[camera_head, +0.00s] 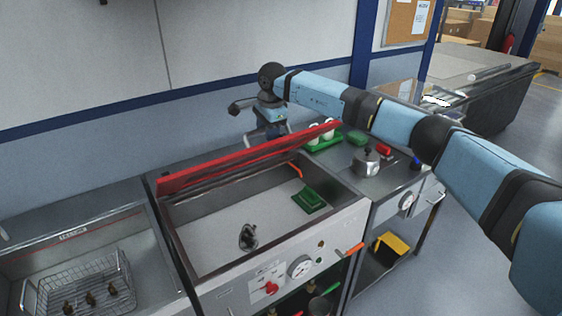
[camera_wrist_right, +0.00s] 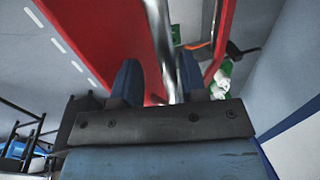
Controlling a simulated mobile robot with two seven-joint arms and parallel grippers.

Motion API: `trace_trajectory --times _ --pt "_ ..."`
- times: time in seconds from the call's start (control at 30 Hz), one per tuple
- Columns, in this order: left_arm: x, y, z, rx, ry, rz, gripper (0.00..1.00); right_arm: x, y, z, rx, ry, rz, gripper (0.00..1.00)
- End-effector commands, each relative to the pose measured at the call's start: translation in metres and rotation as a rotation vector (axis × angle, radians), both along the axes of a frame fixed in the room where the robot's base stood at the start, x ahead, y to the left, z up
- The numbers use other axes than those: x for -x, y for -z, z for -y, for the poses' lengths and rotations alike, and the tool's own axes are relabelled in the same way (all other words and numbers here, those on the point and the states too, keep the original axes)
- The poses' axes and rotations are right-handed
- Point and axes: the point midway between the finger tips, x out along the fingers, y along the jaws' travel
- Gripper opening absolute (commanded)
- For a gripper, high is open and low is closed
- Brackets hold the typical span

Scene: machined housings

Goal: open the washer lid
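The washer lid (camera_head: 240,160) is a long red-edged panel. It stands raised along the back of the washer (camera_head: 338,222), and the basin below is uncovered. In the right wrist view the red lid (camera_wrist_right: 105,35) fills the upper left, with a shiny metal bar (camera_wrist_right: 160,40) beside it. My right gripper (camera_head: 268,133) is at the lid's rear side, its tips partly hidden by the lid. In the wrist view its blue fingers (camera_wrist_right: 160,82) are apart, with the bar running between them and a gap visible. My left gripper is not in view.
A green block (camera_head: 308,200) and a dark metal part (camera_head: 248,237) lie in the basin. A wire basket (camera_head: 48,292) with brass pieces is at left. A green tray (camera_head: 325,143) with white items and a metal pot (camera_head: 367,160) stand at right. The wall is close behind.

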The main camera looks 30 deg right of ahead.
Motion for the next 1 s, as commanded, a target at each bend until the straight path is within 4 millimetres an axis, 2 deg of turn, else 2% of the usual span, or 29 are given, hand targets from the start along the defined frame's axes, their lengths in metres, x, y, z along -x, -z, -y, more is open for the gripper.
trace_trajectory --times 0.1,0.4,0.83,0.87,1.0 --pt "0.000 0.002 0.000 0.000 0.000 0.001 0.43 0.015 0.020 0.002 0.000 -0.001 -0.002 0.40" --pt "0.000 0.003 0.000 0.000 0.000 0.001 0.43 0.041 0.050 0.004 0.000 0.000 -0.001 0.40" --pt "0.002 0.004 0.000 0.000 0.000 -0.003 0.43 0.047 0.057 0.004 0.000 0.001 -0.001 0.40" --pt "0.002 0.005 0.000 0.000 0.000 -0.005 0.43 0.047 0.057 0.004 0.000 0.001 -0.001 0.35" --pt "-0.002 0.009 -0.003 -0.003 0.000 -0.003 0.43 0.046 0.056 -0.006 -0.038 0.011 0.015 0.03"
